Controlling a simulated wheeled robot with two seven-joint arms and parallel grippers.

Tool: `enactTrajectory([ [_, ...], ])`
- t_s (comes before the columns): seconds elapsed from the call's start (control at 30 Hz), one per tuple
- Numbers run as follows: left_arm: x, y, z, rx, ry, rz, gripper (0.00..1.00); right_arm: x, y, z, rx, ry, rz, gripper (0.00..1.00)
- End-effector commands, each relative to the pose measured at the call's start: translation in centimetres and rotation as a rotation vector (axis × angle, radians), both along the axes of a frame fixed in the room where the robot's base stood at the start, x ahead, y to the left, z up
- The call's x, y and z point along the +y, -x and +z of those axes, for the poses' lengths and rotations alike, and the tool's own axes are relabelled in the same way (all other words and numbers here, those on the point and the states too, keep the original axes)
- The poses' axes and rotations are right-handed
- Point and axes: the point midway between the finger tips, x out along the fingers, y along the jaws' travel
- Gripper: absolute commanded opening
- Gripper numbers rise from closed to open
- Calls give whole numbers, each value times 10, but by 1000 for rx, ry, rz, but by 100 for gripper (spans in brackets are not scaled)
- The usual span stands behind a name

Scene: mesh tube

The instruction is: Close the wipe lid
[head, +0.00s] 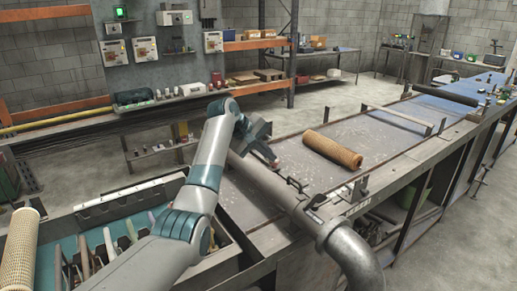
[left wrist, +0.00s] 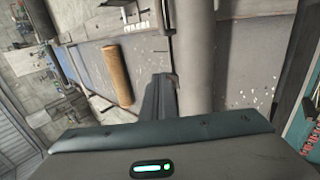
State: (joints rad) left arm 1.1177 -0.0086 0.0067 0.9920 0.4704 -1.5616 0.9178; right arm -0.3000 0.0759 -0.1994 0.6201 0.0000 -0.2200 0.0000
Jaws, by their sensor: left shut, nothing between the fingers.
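I cannot make out anything that is clearly a wipe lid in either view. A long metal bench (head: 372,133) carries a tan mesh tube (head: 332,150) lying on its side. My left gripper (head: 274,163) is shut and empty, above the bench between the pipe and the mesh tube. In the left wrist view its fingers (left wrist: 160,88) are together beside the pipe (left wrist: 197,50), with the mesh tube (left wrist: 117,75) to their left. My right gripper is not in view.
A teal-lined tray (head: 97,236) with several handled tools lies under my left arm. A low metal bar (head: 397,120) crosses the bench. Its surface beyond the mesh tube is mostly clear.

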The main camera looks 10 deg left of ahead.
Motion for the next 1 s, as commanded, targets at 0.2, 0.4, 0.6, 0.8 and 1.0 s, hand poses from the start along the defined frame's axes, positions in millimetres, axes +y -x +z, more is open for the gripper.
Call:
enactTrajectory([
  [0.2, 19, 18, 27, -3, 0, 1, 0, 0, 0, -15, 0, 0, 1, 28],
  [0.4, 28, 27, 44, -1, 0, -1, 0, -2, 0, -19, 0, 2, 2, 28],
  [0.6, 30, 30, 48, 1, 1, -1, 0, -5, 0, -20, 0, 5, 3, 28],
  [0.8, 30, 30, 48, 1, 1, -1, 0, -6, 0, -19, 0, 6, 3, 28],
  [1.0, 30, 30, 48, 1, 1, -1, 0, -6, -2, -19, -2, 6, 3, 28],
])
